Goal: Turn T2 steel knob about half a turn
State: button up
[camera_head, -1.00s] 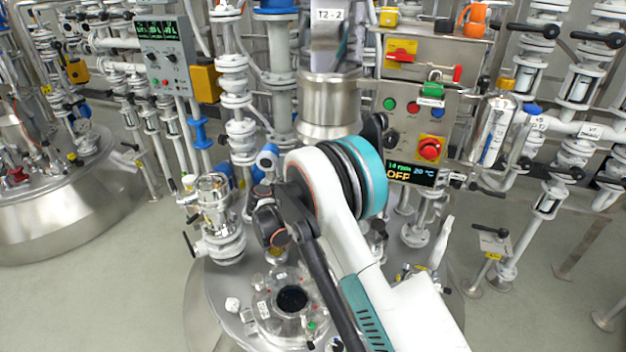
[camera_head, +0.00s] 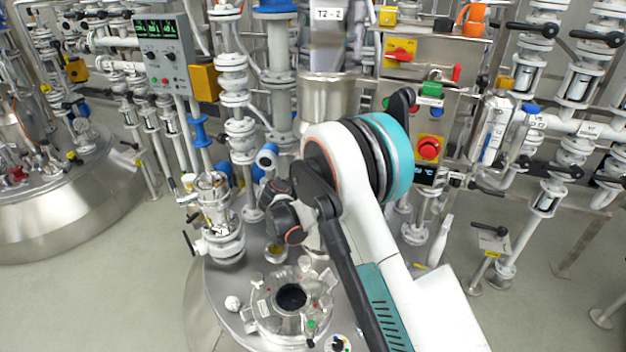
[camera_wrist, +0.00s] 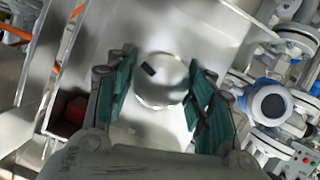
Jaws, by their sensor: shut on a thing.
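The steel knob (camera_wrist: 168,76) is a shiny round cap with a short black mark on its face, set against a grey steel surface in the wrist view. My gripper (camera_wrist: 160,90) has its teal fingers on both sides of the knob and is shut on it. The black mark lies at the upper left of the knob's face. In the head view my white and teal arm covers the area of the knob, so the knob and the fingertips are hidden there. A label T2-2 (camera_head: 328,15) is on the steel housing above.
A control panel (camera_head: 452,75) with a red emergency button (camera_head: 429,148) stands close right of my arm. White valves and pipes (camera_head: 232,110) crowd the left. Below is the steel vessel lid with a round port (camera_head: 291,297). A blue-capped fitting (camera_wrist: 268,104) is near the fingers.

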dwell(0.3)
jog(key=o, duration=0.9)
jog(key=shift+f, duration=0.1)
jog(key=shift+o, duration=0.2)
